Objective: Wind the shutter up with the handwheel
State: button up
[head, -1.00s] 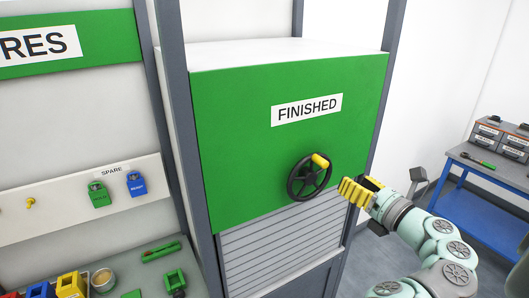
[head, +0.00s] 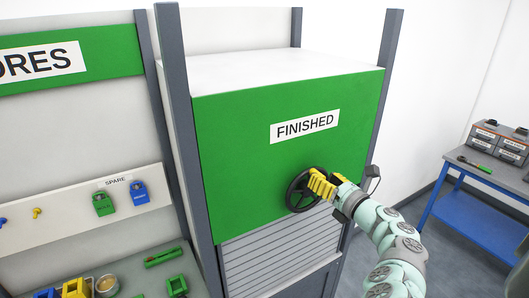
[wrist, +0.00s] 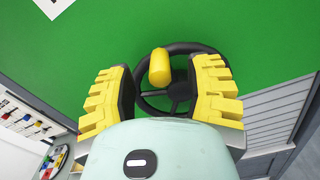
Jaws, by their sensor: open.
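The black handwheel (head: 297,190) is on the green front of the cabinet, below the FINISHED label. In the wrist view, the wheel (wrist: 187,47) has a yellow knob (wrist: 160,66) on its rim. My gripper (head: 322,184) is at the wheel's right side in the head view and hides the knob there. In the wrist view my gripper (wrist: 163,95) is open, with the knob between its two yellow fingers and a gap on each side. The grey slatted shutter (head: 270,256) covers the opening below the green panel; its slats (wrist: 272,115) also show in the wrist view.
Grey posts (head: 181,130) frame the cabinet. At left is a bench with small coloured parts and a bowl (head: 106,284), under a board with green and blue tags (head: 139,194). A blue-legged table (head: 490,172) with grey boxes stands at right.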

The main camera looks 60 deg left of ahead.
jog(key=shift+a, duration=1.3)
jog(key=shift+w, duration=0.1)
grip_shut()
